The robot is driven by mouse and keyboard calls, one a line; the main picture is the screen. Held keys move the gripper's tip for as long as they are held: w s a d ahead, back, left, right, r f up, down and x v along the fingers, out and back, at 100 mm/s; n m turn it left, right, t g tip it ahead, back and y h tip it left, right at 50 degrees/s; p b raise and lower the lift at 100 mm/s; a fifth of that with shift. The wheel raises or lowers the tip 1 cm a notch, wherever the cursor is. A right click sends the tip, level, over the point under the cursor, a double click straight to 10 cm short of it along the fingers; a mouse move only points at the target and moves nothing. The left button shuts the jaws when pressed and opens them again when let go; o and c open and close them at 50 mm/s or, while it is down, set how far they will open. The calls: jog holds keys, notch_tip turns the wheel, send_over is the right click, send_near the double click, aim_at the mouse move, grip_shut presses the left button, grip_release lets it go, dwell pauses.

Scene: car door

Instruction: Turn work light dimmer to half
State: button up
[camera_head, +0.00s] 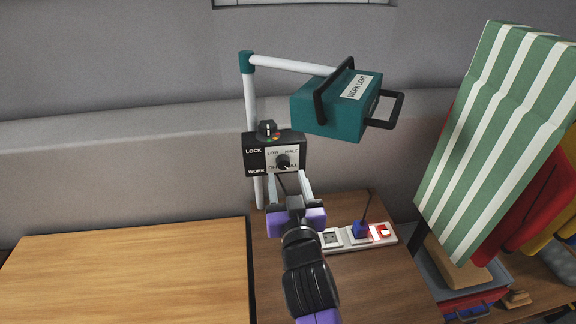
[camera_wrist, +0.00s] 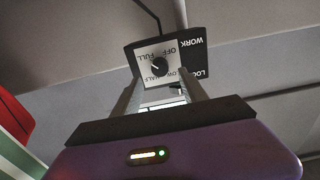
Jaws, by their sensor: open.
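The dimmer knob (camera_head: 283,161) is small, round and black, on a pale plate marked LOW, HALF, OFF and FULL. The plate is on a black control box (camera_head: 256,163) on the white post. The knob's setting is too small to read surely. The teal work light (camera_head: 327,112) hangs from the post's arm, above and right of the box. My gripper (camera_head: 289,180) is open and empty, just in front of and slightly below the knob. In the wrist view the knob (camera_wrist: 159,67) appears upside down between my fingertips (camera_wrist: 161,80), apparently untouched.
A small black selector (camera_head: 267,129) with coloured marks tops the box, near LOCK and WORK labels. Below right, a power strip (camera_head: 345,238) holds a blue plug (camera_head: 361,230) and a lit red switch. A striped cloth (camera_head: 505,130) hangs at right. The wooden tabletop (camera_head: 125,275) at left is clear.

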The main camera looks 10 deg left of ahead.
aim_at(284, 165)
jog(key=shift+p+x, duration=0.45)
jog(key=shift+x, duration=1.9)
grip_shut()
